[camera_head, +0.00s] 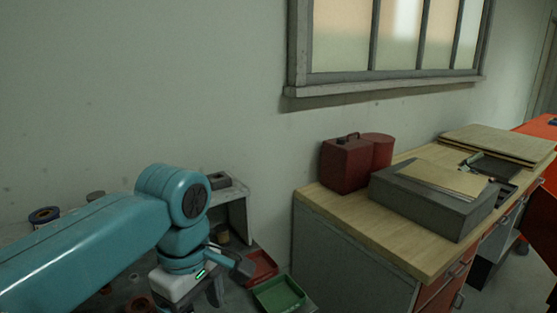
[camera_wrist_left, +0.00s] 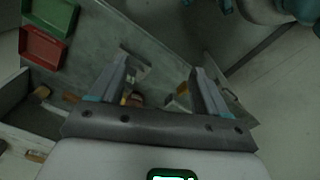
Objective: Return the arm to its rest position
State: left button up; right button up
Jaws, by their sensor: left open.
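My left arm comes in from the left of the head view, teal and bent at a large round joint. It ends in a white wrist and the dark grey left gripper (camera_head: 228,279), which points down and to the right over a grey workbench (camera_head: 115,287). In the left wrist view the two fingers of the left gripper (camera_wrist_left: 162,76) stand wide apart with nothing between them. My right gripper is in neither view. No gate valve can be made out.
A green tray (camera_head: 278,294) and a red tray (camera_head: 260,266) lie just right of the gripper. A wooden-topped cabinet (camera_head: 318,197) stands further right, bearing a red metal box (camera_head: 346,166) and a grey case (camera_head: 425,205). The wall behind my arm is bare below the window (camera_head: 345,35).

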pick_arm(q)
notch_tip(320, 180, down, 27)
jog(key=w+d+m+h, duration=0.1)
jog(key=d+m+h, duration=0.15)
jog(key=m, duration=0.35)
jog(key=s+a+f+m+h, duration=0.1)
jog(key=s+f+m, duration=0.3)
jog(key=s+f, duration=1.2)
notch_tip(320, 180, down, 2)
jog(key=shift+s+a+f, duration=0.1)
jog(key=shift+s+a, duration=0.1)
